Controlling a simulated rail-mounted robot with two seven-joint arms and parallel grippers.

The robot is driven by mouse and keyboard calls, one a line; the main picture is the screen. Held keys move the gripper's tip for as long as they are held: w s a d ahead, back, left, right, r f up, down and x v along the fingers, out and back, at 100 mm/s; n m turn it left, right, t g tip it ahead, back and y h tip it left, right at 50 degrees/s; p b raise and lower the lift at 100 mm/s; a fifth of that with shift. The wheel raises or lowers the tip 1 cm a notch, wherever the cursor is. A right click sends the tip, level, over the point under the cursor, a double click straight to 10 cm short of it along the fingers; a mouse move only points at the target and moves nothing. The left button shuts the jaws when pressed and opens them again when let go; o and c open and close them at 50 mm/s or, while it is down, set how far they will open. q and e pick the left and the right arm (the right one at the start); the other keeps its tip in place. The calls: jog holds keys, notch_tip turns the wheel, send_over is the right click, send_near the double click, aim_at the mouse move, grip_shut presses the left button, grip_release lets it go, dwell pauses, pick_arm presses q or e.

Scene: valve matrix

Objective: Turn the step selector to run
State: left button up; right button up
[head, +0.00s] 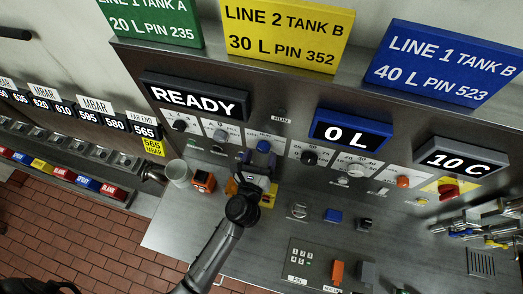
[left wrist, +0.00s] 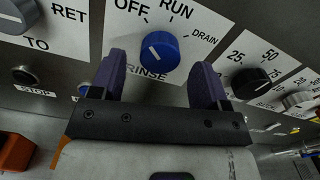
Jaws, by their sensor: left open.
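The step selector is a round blue knob (left wrist: 160,52) on a white plate marked OFF, RUN, DRAIN and RINSE. Its white mark points up and left, toward OFF. In the head view the knob (head: 264,146) shows just beyond my left gripper (head: 259,158). In the left wrist view my left gripper (left wrist: 157,66) is open, with one purple finger on each side of the knob. The fingers look apart from the knob; how deep they reach is hard to tell. My right gripper is not seen.
A black knob (left wrist: 251,82) marked 25 and 50 sits right of the selector. A grey knob (left wrist: 17,15) sits left, above a STOP button (left wrist: 24,76). A READY display (head: 194,98) is above the panel. An orange box (head: 203,181) and a pale cup (head: 179,173) stand left of my gripper.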

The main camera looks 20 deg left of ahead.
pick_arm(q)
jog(key=shift+w+a, duration=0.1)
jog(key=shift+w, duration=0.7)
jog(key=shift+c, duration=0.2)
jog(key=c, duration=0.9)
